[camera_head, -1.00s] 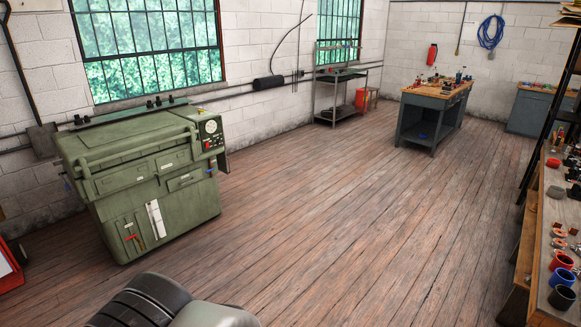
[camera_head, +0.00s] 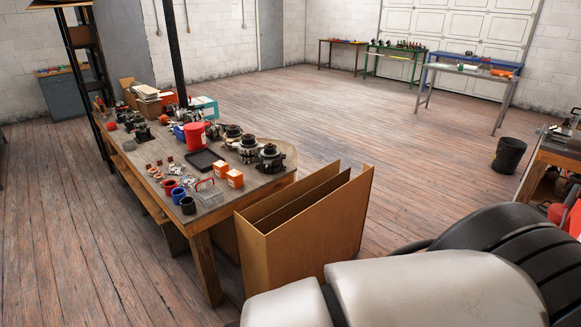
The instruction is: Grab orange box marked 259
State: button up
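Two small orange boxes stand side by side near the front right end of the long wooden workbench (camera_head: 222,205). One orange box (camera_head: 221,170) is slightly farther back. The other orange box (camera_head: 235,178) is nearer the bench's right edge. Both have pale labels, but the marks are too small to read, so I cannot tell which is 259. Part of my own arm fills the lower right of the view. My gripper is not in view.
Beside the boxes are a wire basket (camera_head: 208,193), a dark tray (camera_head: 204,160) and alternator parts (camera_head: 269,159). A black bin (camera_head: 509,155) is at right. Open floor lies left of the bench.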

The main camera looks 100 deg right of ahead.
aim_at(220, 168)
jog(key=z, duration=2.9)
jog(key=i+j, duration=0.1)
jog(key=i, duration=0.4)
jog(key=i+j+z, duration=0.1)
jog(key=i, duration=0.4)
jog(key=i+j, duration=0.1)
jog(key=i, duration=0.4)
jog(key=i+j+z, duration=0.1)
jog(key=i, duration=0.4)
jog(key=i+j, duration=0.25)
jog(key=i, duration=0.2)
